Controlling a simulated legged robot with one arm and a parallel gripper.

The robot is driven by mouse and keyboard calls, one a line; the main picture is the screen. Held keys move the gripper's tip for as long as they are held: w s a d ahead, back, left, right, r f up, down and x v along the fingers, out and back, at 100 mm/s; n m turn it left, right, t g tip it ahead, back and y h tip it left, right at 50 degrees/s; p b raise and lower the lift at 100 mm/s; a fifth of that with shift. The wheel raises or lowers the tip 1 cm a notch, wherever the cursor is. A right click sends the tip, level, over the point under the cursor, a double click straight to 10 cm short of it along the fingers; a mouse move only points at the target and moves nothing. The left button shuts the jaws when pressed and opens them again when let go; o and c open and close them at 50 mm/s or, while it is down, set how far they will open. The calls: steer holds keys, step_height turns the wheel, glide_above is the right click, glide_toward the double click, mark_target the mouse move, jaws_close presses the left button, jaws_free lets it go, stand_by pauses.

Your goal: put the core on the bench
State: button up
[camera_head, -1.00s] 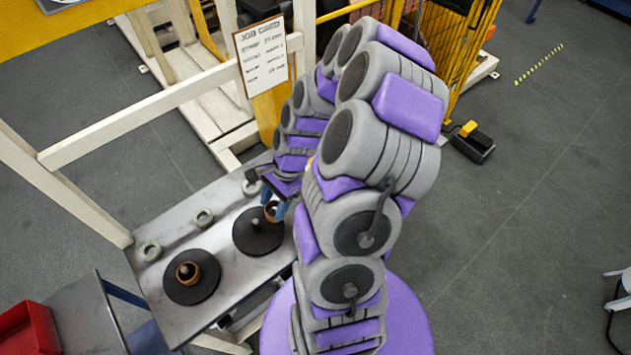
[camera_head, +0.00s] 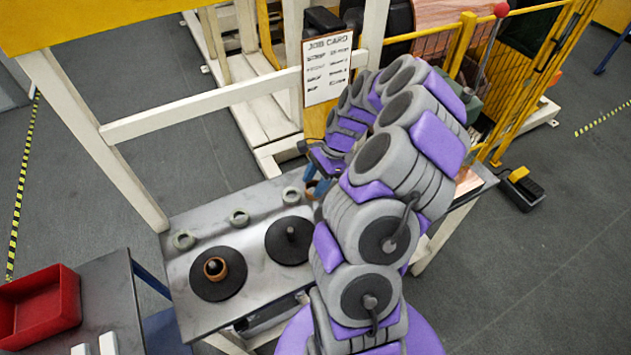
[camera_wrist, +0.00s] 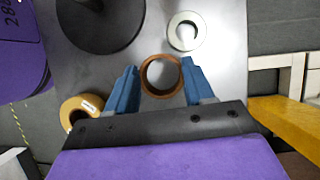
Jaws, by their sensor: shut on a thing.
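The core is a short copper-brown ring (camera_wrist: 161,61). In the wrist view it sits between the blue fingers of my gripper (camera_wrist: 161,82), which is shut on it. In the head view my gripper (camera_head: 313,184) is over the back right of the steel-topped bench (camera_head: 205,212), with the core partly hidden. Bare bench top shows around the core in the wrist view; whether it touches the surface I cannot tell. A black disc with an upright peg (camera_head: 290,236) stands nearer the front. Another black disc (camera_head: 202,290) carries a similar brown ring (camera_head: 214,268) around its peg.
Grey rings (camera_head: 240,217) line the bench's back. One pale ring (camera_wrist: 185,31) lies close to the core. A tan roll (camera_wrist: 76,112) is left of the fingers. A white frame post (camera_head: 110,150) and job card (camera_head: 327,68) stand behind. A red bin (camera_head: 40,305) is at left.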

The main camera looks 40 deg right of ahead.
steer(key=w+d, duration=0.2)
steer(key=d, duration=0.1)
steer(key=shift+w+d+f+b, duration=0.1)
steer(key=shift+w+f+b, duration=0.2)
steer(key=shift+w+f, duration=0.05)
steer(key=f, duration=0.1)
steer(key=f+b, duration=0.1)
steer(key=f, duration=0.1)
steer(key=shift+a+f, duration=0.2)
steer(key=shift+a, duration=0.15)
steer(key=o, duration=1.3)
steer(key=shift+d, duration=0.2)
steer(key=p+v, duration=0.2)
steer(key=v, duration=1)
steer(key=shift+p, duration=0.35)
steer(key=shift+s, duration=0.1)
